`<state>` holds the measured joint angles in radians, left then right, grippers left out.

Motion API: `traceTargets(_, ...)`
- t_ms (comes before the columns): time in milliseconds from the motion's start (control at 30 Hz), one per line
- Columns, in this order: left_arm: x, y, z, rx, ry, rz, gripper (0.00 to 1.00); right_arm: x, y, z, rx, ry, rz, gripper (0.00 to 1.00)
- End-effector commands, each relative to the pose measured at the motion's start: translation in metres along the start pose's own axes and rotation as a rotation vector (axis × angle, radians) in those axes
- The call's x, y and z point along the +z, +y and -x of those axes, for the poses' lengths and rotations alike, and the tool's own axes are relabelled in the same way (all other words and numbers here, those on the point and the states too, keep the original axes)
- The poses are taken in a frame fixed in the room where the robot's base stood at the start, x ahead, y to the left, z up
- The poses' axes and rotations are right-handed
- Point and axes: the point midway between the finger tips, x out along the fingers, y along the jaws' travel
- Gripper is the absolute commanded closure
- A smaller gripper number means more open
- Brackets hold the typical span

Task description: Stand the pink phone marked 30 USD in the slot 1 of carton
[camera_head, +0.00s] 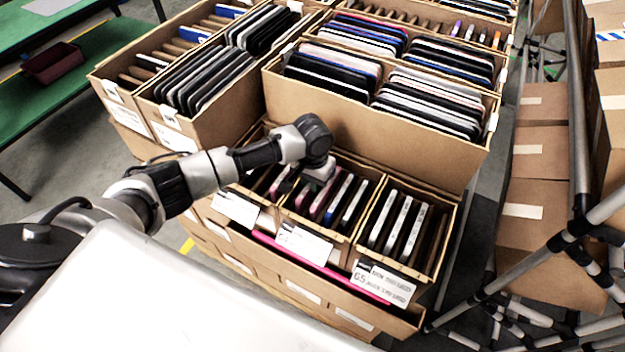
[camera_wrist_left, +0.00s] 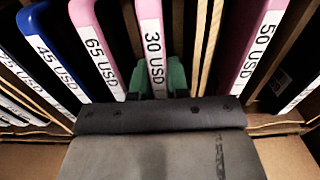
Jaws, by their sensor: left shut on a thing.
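The pink phone marked 30 USD (camera_wrist_left: 152,45) stands upright in a slotted carton in the left wrist view, its white label facing the camera. My left gripper (camera_wrist_left: 158,82) has green fingertips on either side of its lower labelled end and is shut on it. In the head view my left gripper (camera_head: 320,172) reaches down into the middle small carton (camera_head: 305,247); the held phone is hard to pick out there. No slot number can be read. My right gripper is not in view.
In the left wrist view, pink phones marked 65 USD (camera_wrist_left: 92,40) and 50 USD (camera_wrist_left: 262,40) and a blue one marked 45 USD (camera_wrist_left: 48,50) stand nearby. Larger phone-filled cartons (camera_head: 375,130) rise behind. Another small carton (camera_head: 440,262) stands at right; metal poles (camera_head: 578,110) stand far right.

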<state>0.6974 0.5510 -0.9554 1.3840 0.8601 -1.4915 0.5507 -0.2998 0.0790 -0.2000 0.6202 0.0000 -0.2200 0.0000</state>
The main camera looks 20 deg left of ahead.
Motion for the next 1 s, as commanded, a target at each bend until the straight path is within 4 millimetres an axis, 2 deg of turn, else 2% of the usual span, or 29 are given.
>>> traceTargets(167,0.000,0.000,0.000,0.000,0.000,0.000,1.00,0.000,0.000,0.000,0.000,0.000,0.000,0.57)
traceTargets(200,0.000,0.000,0.000,0.000,0.000,0.000,0.83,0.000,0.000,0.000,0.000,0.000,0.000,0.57)
traceTargets(400,0.000,0.000,0.000,-0.001,0.000,0.000,0.54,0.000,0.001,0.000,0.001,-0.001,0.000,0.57)
traceTargets(733,-0.001,-0.002,0.005,-0.004,0.000,0.002,0.54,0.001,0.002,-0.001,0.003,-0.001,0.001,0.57)
traceTargets(867,-0.001,-0.002,0.023,-0.004,0.003,0.001,0.54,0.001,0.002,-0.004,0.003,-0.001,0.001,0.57)
traceTargets(1000,-0.001,0.000,0.052,-0.003,0.005,-0.001,0.54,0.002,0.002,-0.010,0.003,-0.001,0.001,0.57)
